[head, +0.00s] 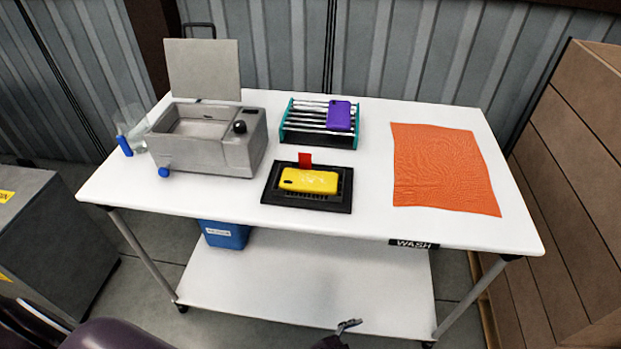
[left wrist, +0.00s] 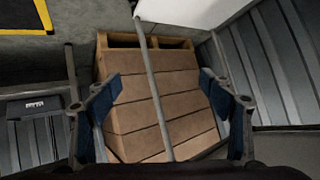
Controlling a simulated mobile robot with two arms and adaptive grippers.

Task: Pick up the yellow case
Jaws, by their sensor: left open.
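The yellow case (head: 309,181) lies flat on a black tray (head: 333,208) near the middle of the white table, in the head view. A small red tab (head: 305,159) stands right behind it. My left gripper (left wrist: 160,100) is open and empty in the left wrist view, its two blue-padded fingers wide apart. The case does not show in that view. A small grey fingertip shows at the bottom edge of the head view, below and well apart from the case; I cannot tell for sure which gripper it belongs to.
A purple case (head: 339,115) rests on a green-ended rack (head: 285,125) behind the tray. A grey machine (head: 222,152) with a raised lid stands left. An orange cloth (head: 440,170) lies right. A blue bin (head: 226,237) sits below the tabletop. Brown cartons (head: 570,180) stand right of the table.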

